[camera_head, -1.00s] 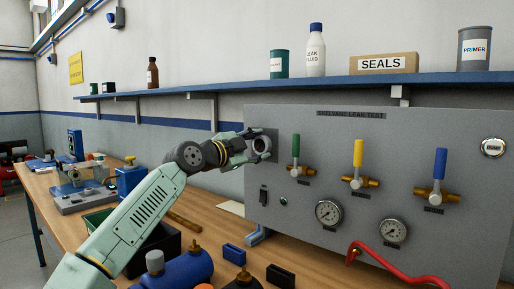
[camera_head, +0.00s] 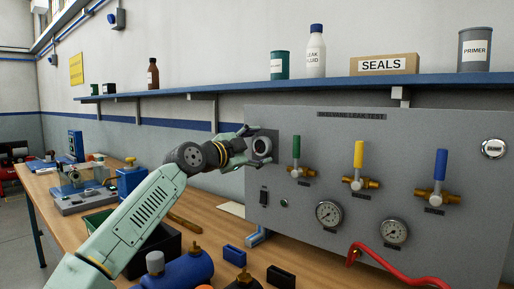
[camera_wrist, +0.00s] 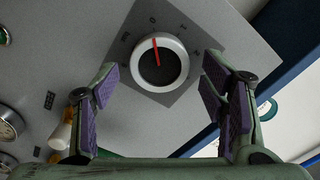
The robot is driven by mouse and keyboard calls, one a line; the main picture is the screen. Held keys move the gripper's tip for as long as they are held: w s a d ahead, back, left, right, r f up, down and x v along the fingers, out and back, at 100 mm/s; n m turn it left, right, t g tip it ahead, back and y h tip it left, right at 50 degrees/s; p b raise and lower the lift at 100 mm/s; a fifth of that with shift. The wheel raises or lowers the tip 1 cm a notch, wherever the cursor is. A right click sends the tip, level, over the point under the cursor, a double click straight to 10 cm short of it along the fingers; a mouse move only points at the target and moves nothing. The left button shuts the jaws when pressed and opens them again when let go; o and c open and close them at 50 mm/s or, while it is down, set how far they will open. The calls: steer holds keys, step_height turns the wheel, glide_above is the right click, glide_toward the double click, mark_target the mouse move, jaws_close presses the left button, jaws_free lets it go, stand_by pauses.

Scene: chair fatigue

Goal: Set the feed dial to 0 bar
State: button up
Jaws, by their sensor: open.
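The feed dial (camera_wrist: 171,75) is a round dark knob with a pale rim and a red pointer, on a dark square plate. In the wrist view the pointer points up and slightly left, close to a mark that looks like 0; the marks are small and blurred. The dial also shows at the panel's upper left in the head view (camera_head: 262,146). My gripper (camera_wrist: 160,88) is open, its purple-padded fingers spread to either side just below the dial in the wrist view. They appear apart from it, with nothing between them.
The grey panel (camera_head: 400,160) carries green, yellow and blue valve handles, two gauges, a switch and a lamp (camera_head: 284,203). A shelf (camera_head: 230,91) with bottles, tins and a SEALS box runs above. A red hose, blue tank and dark bin lie below on the bench.

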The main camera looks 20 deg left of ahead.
steer(key=v, duration=1.2)
stand_by(0.4)
